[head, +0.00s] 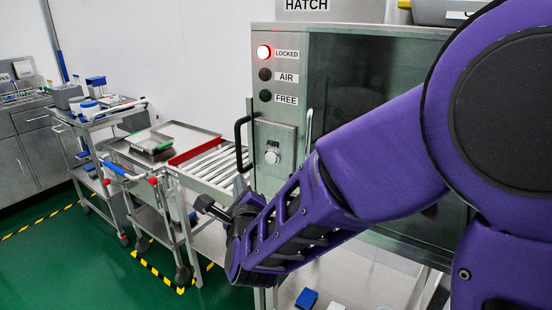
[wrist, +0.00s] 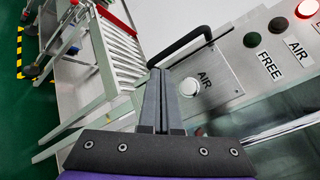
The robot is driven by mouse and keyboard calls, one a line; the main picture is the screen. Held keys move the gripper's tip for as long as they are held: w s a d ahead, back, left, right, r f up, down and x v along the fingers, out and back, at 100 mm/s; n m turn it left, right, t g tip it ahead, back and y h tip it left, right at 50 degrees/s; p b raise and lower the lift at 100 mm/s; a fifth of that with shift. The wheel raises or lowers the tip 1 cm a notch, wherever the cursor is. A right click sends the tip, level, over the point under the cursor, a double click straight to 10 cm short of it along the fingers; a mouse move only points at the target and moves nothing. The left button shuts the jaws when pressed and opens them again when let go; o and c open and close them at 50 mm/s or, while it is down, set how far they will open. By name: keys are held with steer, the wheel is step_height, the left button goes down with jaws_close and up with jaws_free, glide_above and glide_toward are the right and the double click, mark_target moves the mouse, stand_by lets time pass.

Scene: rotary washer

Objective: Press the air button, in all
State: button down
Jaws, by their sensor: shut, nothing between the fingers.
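The AIR button (head: 272,157) is a round white button on a small grey plate of the hatch's control panel, under the label AIR. In the wrist view the button (wrist: 188,87) shows unobstructed, just right of my fingertips. My gripper (wrist: 158,73) is shut and empty, its two dark fingers side by side, pointing toward the panel. In the head view my gripper (head: 240,182) is below and left of the button and partly hidden by my wrist. No contact with the button shows. The AIR lamp (head: 264,74) and FREE lamp (head: 265,96) look dark.
A black door handle (head: 239,145) stands out left of the button plate. A second, metal handle (head: 309,129) is to its right. A roller conveyor (head: 213,165) and a cart with trays (head: 180,138) stand left. My arm covers much of the hatch's glass.

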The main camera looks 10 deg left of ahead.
steer(key=p, duration=0.1)
glide_toward(265, 159)
steer(key=w+a, duration=0.3)
steer(key=shift+w+f, duration=0.25)
steer(key=shift+w, duration=0.4)
steer(key=shift+w+b, duration=0.1)
steer(key=shift+b, duration=0.2)
stand_by(1.3)
steer(key=shift+w+d, duration=0.2)
steer(key=shift+w, duration=0.1)
steer(key=shift+w+d+b, duration=0.15)
steer(key=shift+w+b, duration=0.2)
steer(key=shift+b, duration=0.05)
stand_by(0.8)
steer(key=shift+s+a, duration=0.3)
steer(key=shift+s, duration=0.45)
steer(key=shift+s, duration=0.1)
steer(key=shift+s+a, duration=0.35)
steer(key=shift+s, duration=0.4)
steer(key=shift+s+a, duration=0.35)
steer(key=shift+s, duration=0.4)
steer(key=shift+s+a, duration=0.3)
steer(key=shift+s, duration=0.45)
